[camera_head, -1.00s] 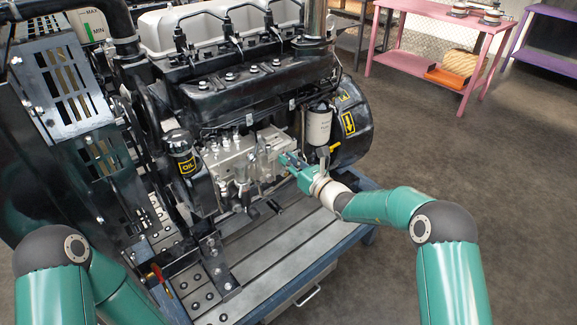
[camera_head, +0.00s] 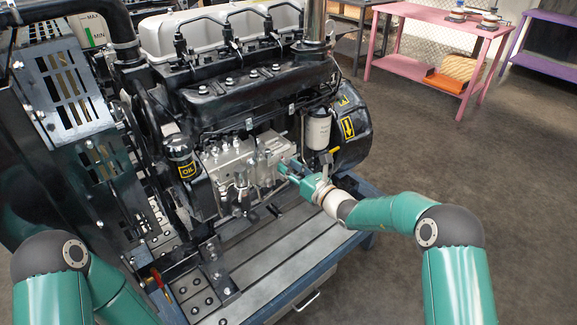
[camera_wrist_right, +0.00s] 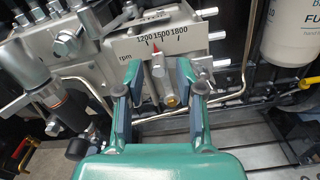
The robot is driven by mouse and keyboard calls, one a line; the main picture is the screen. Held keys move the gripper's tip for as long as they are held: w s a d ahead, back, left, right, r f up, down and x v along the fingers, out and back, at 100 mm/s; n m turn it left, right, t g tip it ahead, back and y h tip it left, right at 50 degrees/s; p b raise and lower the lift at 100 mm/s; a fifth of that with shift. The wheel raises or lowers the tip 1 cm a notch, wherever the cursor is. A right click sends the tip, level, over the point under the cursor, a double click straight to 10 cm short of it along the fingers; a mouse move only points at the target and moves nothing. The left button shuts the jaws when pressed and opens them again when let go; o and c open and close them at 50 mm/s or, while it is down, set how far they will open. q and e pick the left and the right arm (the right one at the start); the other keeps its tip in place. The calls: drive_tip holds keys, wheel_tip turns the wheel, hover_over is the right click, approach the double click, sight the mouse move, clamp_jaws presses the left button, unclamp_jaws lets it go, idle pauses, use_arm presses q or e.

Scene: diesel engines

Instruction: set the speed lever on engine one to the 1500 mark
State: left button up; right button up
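The engine (camera_head: 250,95) stands on a slotted bench; its grey pump housing (camera_head: 228,160) faces me. In the right wrist view a white rpm scale (camera_wrist_right: 125,48) reads 1200, 1500 and 1800. The speed lever's red tip (camera_wrist_right: 155,46) points up at the scale, apparently between the 1200 and 1500 marks. My right gripper (camera_wrist_right: 159,72) is open, its two fingers apart, with the lever in the space between them. I cannot tell whether either finger touches it. In the head view this gripper (camera_head: 288,168) is at the pump's right end. My left gripper is out of view.
A thin metal pipe (camera_wrist_right: 235,98) runs beside the fingers. A red-handled part (camera_head: 158,279) is at the bench's left. Open floor lies right.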

drive_tip(key=v, duration=0.6)
drive_tip(key=shift+s, duration=0.25)
drive_tip(key=shift+d, duration=0.15)
